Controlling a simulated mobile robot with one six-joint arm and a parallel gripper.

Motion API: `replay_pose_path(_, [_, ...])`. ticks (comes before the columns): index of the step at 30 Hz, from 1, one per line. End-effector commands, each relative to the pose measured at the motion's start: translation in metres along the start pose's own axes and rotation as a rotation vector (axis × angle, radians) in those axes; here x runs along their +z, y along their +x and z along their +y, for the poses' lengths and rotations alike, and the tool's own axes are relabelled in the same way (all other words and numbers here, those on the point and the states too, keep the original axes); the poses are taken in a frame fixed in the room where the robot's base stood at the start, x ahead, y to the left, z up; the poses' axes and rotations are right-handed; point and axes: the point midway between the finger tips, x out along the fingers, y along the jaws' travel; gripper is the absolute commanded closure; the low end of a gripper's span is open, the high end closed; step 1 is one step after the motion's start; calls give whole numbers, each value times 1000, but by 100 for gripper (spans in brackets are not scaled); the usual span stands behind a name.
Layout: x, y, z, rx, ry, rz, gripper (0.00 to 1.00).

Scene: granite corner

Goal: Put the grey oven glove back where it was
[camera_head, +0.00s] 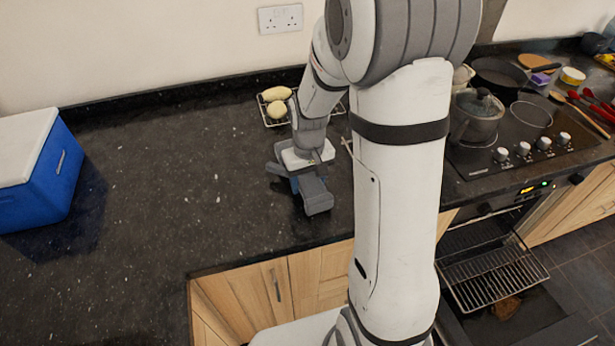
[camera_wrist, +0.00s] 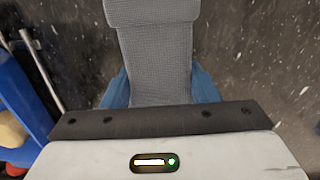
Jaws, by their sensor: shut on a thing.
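My gripper (camera_head: 297,172) is low over the dark granite counter, in front of the wire rack. It is shut on the grey oven glove (camera_head: 317,197), whose end sticks out toward the counter's front edge. In the wrist view the glove (camera_wrist: 155,65) is a long grey woven strip with a fold near the top. Blue parts show at both sides below it, and I cannot tell what they belong to. The jaw tips are hidden. I cannot tell whether the glove touches the counter.
A wire rack (camera_head: 264,109) with yellowish rounded foods stands behind my gripper. A blue cool box (camera_head: 40,180) with a white lid is at the left. The hob (camera_head: 512,165) with pans is right, above an open oven. The counter between box and gripper is clear.

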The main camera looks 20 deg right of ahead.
Motion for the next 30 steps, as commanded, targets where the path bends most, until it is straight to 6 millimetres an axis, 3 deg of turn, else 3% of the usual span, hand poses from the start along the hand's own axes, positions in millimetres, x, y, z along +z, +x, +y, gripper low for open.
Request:
replay_pose_path(11, [0,6,0,0,-1,1,73])
replay_pose_path(12, [0,6,0,0,-1,1,43])
replay_pose_path(20, [0,6,-1,0,-2,1,21])
replay_pose_path(25, [0,6,-1,0,-2,1,20])
replay_pose_path(30, [0,6,-1,0,-2,1,6])
